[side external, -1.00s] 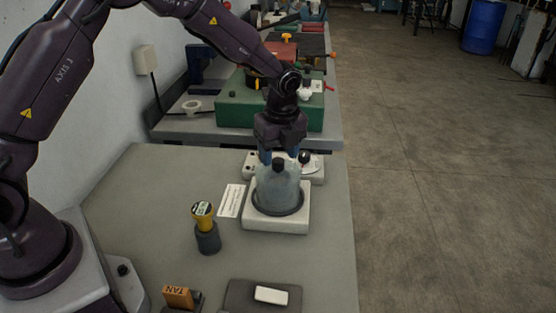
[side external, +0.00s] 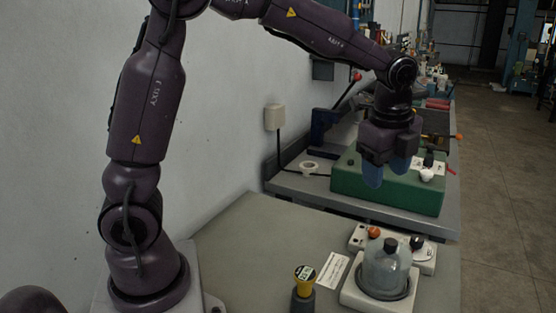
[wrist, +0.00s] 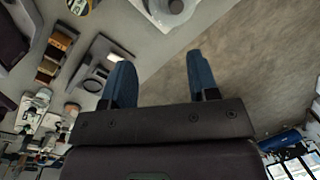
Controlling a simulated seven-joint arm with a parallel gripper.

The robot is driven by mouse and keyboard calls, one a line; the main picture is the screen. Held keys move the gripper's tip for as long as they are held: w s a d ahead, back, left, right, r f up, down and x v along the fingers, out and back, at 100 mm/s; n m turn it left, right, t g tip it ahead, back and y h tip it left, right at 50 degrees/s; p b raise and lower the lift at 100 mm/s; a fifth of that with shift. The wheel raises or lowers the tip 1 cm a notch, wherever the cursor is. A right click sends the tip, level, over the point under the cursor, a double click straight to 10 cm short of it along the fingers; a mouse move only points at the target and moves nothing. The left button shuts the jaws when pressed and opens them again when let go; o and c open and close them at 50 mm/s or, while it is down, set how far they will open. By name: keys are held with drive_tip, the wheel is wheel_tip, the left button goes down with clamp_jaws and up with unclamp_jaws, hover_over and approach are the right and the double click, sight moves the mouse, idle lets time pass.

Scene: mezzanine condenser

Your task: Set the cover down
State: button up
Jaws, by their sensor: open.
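The cover (side external: 386,266) is a clear dome with a black knob. It sits upright on a white base (side external: 352,297), within a dark ring. My gripper (side external: 385,175) is above the cover, clear of its knob. Its two blue fingers are apart with nothing between them. In the wrist view my gripper (wrist: 162,75) is also open and empty. The white base is cut off by the top edge there, and I cannot make out the cover clearly.
A yellow-topped dark tool (side external: 304,285) stands left of the base, near a white card (side external: 332,270). A white control box (side external: 424,259) with knobs is just behind. A green case (side external: 400,192) stands on the bench behind.

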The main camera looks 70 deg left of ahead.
drive_tip(key=s+r+n+t, duration=0.2)
drive_tip(key=s+n, duration=0.5)
drive_tip(key=s, duration=0.3)
drive_tip(key=s+r+n+t+h, duration=0.1)
drive_tip(key=s+r+n+t, duration=0.1)
drive_tip(key=s+n, duration=0.6)
drive_tip(key=s, duration=0.2)
drive_tip(key=shift+s+a+r+n, duration=0.2)
drive_tip(key=shift+s+n, duration=0.1)
drive_tip(key=shift+s, duration=0.1)
